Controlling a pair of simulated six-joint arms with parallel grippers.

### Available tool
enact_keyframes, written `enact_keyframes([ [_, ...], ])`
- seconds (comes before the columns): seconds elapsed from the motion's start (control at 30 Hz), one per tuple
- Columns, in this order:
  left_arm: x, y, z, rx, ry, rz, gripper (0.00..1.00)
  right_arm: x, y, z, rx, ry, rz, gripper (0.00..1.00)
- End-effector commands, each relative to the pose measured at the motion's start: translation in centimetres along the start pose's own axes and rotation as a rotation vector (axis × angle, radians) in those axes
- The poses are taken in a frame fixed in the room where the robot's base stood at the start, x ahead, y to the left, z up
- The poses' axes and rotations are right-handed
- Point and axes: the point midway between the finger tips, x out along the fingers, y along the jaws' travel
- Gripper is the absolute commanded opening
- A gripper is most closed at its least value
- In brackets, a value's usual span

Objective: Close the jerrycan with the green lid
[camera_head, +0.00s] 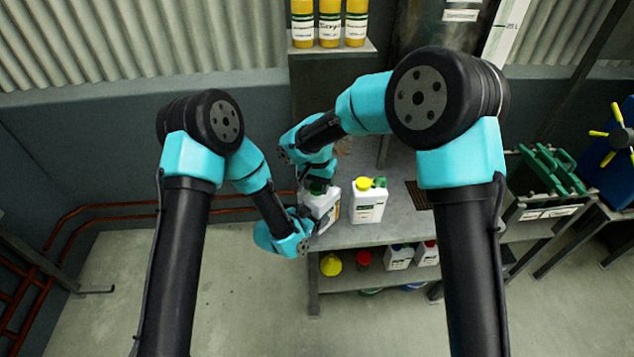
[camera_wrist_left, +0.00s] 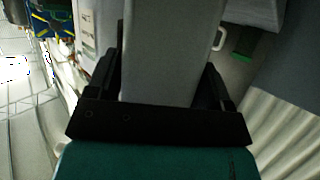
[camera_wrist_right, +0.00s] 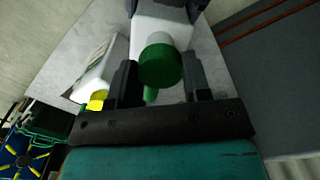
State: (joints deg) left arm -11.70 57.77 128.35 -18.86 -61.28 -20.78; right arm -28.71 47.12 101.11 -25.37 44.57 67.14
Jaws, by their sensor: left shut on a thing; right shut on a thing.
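A white jerrycan (camera_head: 325,203) stands at the left edge of the grey workbench. My left gripper (camera_head: 305,214) is shut on its body from the left; in the left wrist view the pale jerrycan body (camera_wrist_left: 165,50) fills the space between the fingers. My right gripper (camera_head: 318,180) is above the jerrycan and shut on the green lid (camera_wrist_right: 160,65). In the right wrist view the lid is between the fingers, in line with a white neck (camera_wrist_right: 159,38) of the jerrycan (camera_wrist_right: 172,30). I cannot tell whether the lid is seated on it.
A second white jerrycan (camera_head: 368,206) with a yellow lid (camera_head: 363,184) stands close on the right on the workbench (camera_head: 400,233). Jerrycans and a yellow funnel-like item (camera_head: 330,264) sit on the lower shelf. Green crates (camera_head: 548,170) stand far right.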

Motion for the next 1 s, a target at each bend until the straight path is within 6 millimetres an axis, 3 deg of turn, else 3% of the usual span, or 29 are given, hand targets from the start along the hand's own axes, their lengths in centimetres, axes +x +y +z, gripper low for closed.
enact_keyframes([
  [1.0, 0.00, -0.02, -0.03, 0.000, 0.001, 0.000, 0.32, 0.99, 0.02, 0.03, 0.000, -0.001, 0.001, 0.22],
])
